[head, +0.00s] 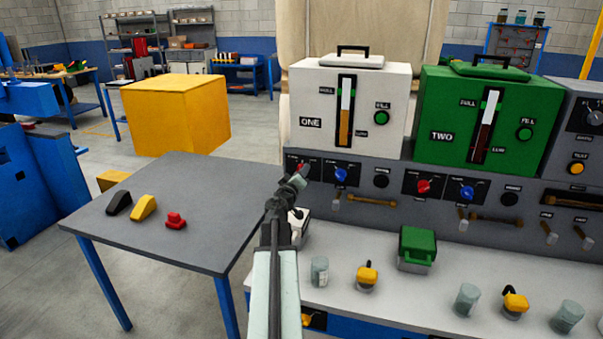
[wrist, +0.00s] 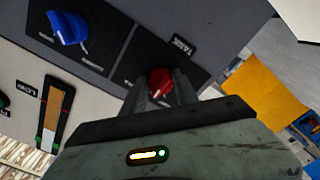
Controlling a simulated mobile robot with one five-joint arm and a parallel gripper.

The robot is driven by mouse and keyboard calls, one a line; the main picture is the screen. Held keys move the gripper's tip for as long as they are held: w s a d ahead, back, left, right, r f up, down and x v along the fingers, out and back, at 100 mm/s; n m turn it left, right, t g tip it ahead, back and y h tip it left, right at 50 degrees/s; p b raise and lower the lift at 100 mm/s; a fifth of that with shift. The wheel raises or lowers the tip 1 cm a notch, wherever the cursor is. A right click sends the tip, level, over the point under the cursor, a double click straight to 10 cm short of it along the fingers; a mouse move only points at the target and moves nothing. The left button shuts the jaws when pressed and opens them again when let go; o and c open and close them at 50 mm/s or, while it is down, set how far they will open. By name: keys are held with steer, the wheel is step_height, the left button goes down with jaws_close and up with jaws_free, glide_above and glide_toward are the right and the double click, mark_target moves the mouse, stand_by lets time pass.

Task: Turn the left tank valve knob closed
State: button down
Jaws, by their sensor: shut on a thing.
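The left tank valve knob (wrist: 160,80) is red and sits on a black plate labelled TANK in the wrist view. My gripper (wrist: 161,93) is shut on it, with one finger on each side. In the head view my gripper (head: 299,180) reaches the left end of the grey panel, and only a bit of the red knob (head: 304,166) shows past it. The knob's pointer and the marks around it are mostly hidden by my fingers.
A blue knob (head: 341,174) sits just right of the red one. The white tank ONE (head: 325,90) and green tank TWO (head: 455,110) stand above. Containers stand on the pale counter (head: 350,245) below. A grey table (head: 190,220) stands left.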

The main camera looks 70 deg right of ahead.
steer(key=shift+w+a+n, duration=0.1)
steer(key=shift+n, duration=4.2)
steer(key=shift+r, duration=0.1)
steer(key=c, duration=0.9)
jaws_free()
steer(key=shift+c, duration=0.2)
steer(key=a, duration=0.7)
steer(key=shift+s+a, duration=0.25)
steer(key=shift+a, duration=0.1)
